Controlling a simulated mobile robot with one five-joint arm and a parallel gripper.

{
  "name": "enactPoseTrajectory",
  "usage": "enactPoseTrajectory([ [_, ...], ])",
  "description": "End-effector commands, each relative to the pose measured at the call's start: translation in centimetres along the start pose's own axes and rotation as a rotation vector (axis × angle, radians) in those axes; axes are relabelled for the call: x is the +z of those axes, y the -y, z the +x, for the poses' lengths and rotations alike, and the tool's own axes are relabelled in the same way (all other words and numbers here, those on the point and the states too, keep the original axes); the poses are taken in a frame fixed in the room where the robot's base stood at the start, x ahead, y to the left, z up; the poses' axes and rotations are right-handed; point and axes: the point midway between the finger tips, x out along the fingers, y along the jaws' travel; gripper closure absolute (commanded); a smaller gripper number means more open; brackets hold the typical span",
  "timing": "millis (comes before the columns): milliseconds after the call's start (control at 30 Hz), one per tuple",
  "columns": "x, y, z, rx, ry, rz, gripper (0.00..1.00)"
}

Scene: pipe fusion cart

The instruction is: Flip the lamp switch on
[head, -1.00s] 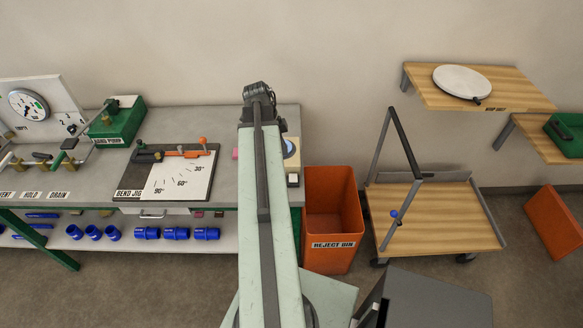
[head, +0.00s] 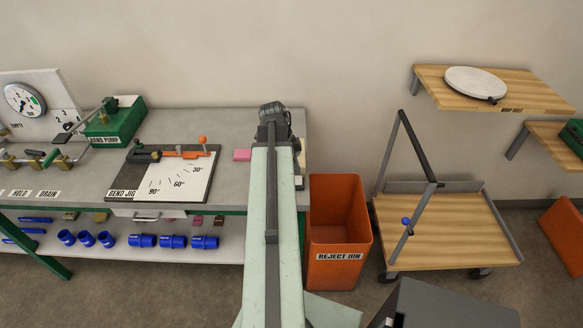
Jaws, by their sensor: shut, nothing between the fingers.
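My gripper (head: 273,112) is at the far end of my pale green arm, over the right end of the grey workbench (head: 225,115). It is shut and empty; its fingertips are small and hard to make out from behind. The lamp and its switch cannot be made out clearly. Only a pale edge of a small fixture (head: 299,181) shows just right of my arm, at the bench's right end. My arm covers the rest of that spot, so the switch's position cannot be told.
The bend jig (head: 196,178) and green hand pump (head: 116,126) are farther left. The orange reject bin (head: 338,257) stands right of the bench, beside a wooden cart (head: 450,232).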

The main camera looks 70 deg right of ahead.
Motion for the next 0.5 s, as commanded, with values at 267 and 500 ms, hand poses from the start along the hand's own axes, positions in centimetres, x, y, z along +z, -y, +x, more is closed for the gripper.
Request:
enactPoseTrajectory([
  [267, 1.1, 0.4, 3.4, 0.000, 0.000, 0.000, 1.00],
  [500, 1.0, 0.4, 3.2, 0.001, 0.000, 0.001, 1.00],
])
